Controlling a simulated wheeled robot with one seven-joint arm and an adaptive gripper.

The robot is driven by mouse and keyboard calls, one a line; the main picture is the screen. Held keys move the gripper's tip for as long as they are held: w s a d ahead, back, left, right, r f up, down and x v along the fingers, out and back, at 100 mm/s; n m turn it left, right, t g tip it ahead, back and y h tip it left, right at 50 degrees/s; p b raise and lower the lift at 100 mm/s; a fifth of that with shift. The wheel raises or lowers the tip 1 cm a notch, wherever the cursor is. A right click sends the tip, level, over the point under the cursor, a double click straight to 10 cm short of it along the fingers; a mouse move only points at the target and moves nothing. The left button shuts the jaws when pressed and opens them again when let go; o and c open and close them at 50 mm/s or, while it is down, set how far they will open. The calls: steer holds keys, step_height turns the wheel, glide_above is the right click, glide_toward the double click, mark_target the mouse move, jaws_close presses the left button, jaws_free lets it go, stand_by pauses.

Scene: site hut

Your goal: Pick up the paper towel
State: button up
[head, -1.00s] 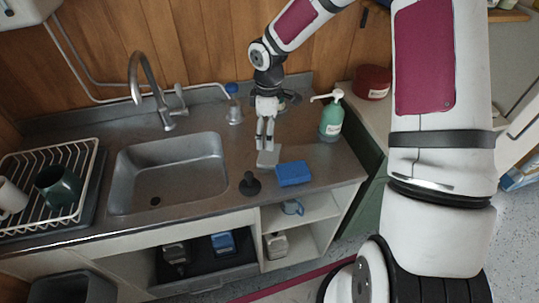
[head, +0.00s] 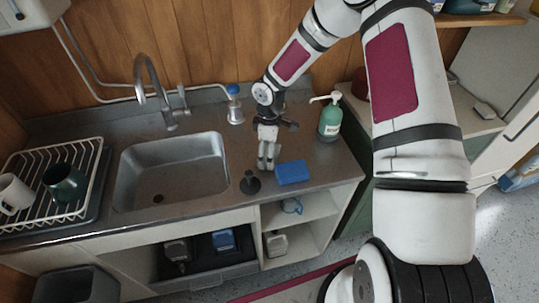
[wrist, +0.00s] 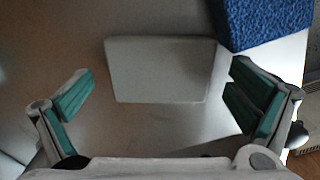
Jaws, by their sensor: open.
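The paper towel (wrist: 160,70) appears in the wrist view as a flat, pale grey rectangle lying on the steel counter. My gripper (wrist: 165,92) is open, with one green-padded finger on each side of the towel and a gap between each finger and its edges. In the head view my gripper (head: 267,164) points down at the counter between the sink and a blue sponge (head: 293,172). There the fingers hide most or all of the towel. The sponge also shows at the top right of the wrist view (wrist: 265,22), close to the towel's corner.
A black stopper-like object (head: 250,183) stands front-left of my gripper. A green soap pump bottle (head: 330,120) and a blue-capped bottle (head: 235,106) stand behind. The sink (head: 172,172) is left, with a dish rack (head: 92,170) beyond. The counter's front edge is near.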

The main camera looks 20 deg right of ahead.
steer(key=shift+c, duration=0.6)
steer(key=c, duration=0.8)
steer(key=shift+c, duration=0.2)
steer(key=shift+r, duration=0.1)
step_height(320, 180, up, 10)
steer(key=shift+f+b, duration=0.1)
steer(key=shift+b, duration=0.5)
